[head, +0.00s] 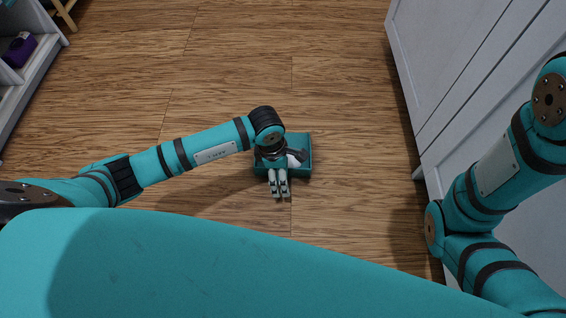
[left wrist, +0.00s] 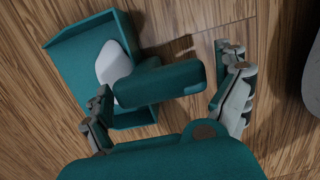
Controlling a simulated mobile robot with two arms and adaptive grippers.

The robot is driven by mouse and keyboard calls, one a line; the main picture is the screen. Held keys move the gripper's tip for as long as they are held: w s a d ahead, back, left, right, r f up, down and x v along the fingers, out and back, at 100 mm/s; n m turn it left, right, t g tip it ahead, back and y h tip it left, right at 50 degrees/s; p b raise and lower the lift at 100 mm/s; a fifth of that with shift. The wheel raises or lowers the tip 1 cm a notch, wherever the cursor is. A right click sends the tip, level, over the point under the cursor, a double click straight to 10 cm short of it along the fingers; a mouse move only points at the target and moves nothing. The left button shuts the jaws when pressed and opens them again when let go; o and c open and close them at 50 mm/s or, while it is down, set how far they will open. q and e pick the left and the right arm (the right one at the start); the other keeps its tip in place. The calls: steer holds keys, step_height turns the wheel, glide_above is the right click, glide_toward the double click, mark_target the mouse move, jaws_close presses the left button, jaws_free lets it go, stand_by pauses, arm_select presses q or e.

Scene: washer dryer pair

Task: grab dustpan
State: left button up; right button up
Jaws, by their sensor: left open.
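A teal dustpan (head: 305,148) lies on the wooden floor, partly hidden under my left wrist in the head view. The left wrist view shows its tray (left wrist: 78,68), a white piece (left wrist: 112,64) in it, and a teal handle (left wrist: 160,84) pointing toward the right finger. My left gripper (head: 279,194) is over the dustpan's near side, pointing down. In the left wrist view my left gripper (left wrist: 168,75) is open, with a finger on either side of the handle. I cannot tell whether the fingers touch it. My right gripper is out of the head view.
A white cabinet (head: 450,70) stands along the right side, close to my right arm. A white shelf (head: 40,70) with a purple item (head: 18,50) stands at the upper left. The wooden floor (head: 235,60) beyond the dustpan is clear.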

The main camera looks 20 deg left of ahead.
arm_select(q)
steer(key=c, duration=1.6)
